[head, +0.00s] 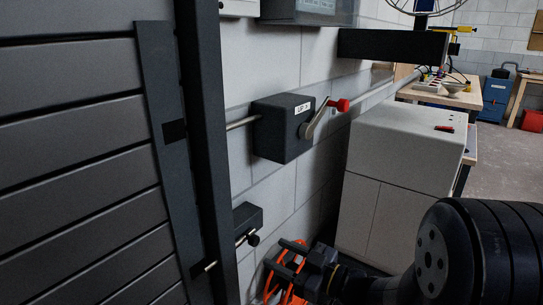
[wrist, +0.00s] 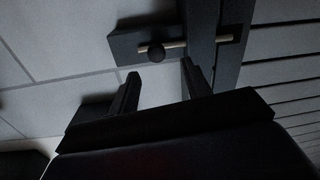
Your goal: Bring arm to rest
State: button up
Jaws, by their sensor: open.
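My gripper (head: 289,260) is low in the head view, in front of the wall and right of the dark slatted shutter (head: 85,150). In the wrist view my gripper (wrist: 160,88) has its two fingers apart with nothing between them. Beyond the fingertips is a small dark block with a bolt and round black knob (wrist: 156,53). This bolt block (head: 247,222) also shows in the head view, up and left of my gripper and apart from it.
A dark box (head: 283,135) with a red-knobbed lever (head: 338,105) is on the wall above. An orange coiled cable (head: 296,298) lies behind my gripper. A grey cabinet (head: 395,165) stands right. A dark shelf (head: 392,45) juts out above. Open floor (head: 500,150) shows at far right.

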aim_at(259, 240)
jog(key=b+x, duration=0.1)
jog(key=x, duration=0.7)
jog(key=shift+w+a, duration=0.15)
jog(key=shift+w, duration=0.05)
jog(key=shift+w+d, duration=0.45)
jog(key=shift+d, duration=0.1)
